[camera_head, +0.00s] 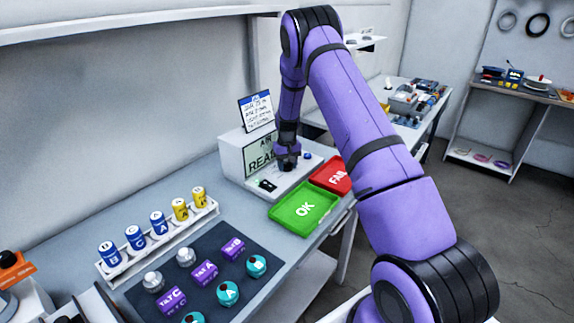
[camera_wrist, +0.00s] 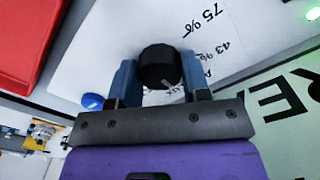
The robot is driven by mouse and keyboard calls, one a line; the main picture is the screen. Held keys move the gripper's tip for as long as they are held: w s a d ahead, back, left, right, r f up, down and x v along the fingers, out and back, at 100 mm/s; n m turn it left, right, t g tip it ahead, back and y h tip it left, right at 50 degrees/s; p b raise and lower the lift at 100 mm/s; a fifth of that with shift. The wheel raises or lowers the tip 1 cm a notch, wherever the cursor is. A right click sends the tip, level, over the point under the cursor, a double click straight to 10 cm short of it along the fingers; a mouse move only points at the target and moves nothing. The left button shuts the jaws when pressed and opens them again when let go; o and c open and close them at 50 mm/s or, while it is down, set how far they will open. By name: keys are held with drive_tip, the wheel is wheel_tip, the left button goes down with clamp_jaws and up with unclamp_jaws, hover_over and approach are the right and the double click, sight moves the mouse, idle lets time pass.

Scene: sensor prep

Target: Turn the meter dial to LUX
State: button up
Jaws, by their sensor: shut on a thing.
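The meter (camera_head: 232,158) is a white box with a lit screen and a low front panel, at the back of the bench. My gripper (camera_head: 287,160) points down onto that panel. In the wrist view the black round dial (camera_wrist: 158,62) sits between my two blue fingers, which are shut on it. A light mark shows on the dial's lower right edge. Next to it is a partly hidden label that seems to end in "UX". Handwritten-style figures such as "75 %" and "43 %" are printed nearby. In the head view my gripper hides the dial.
A green OK tray (camera_head: 283,216) and a red FAIL tray (camera_head: 325,172) lie right of the meter. A blue button (camera_wrist: 92,101) is close to my fingers. A rack (camera_head: 208,214) of batteries and a dark mat (camera_head: 240,268) with several sensors lie in front.

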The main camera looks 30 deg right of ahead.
sight(287, 164)
drive_tip(key=shift+m, duration=1.9)
drive_tip(key=o, duration=0.9)
wheel_tip(287, 164, up, 11)
drive_tip(key=shift+f, duration=0.1)
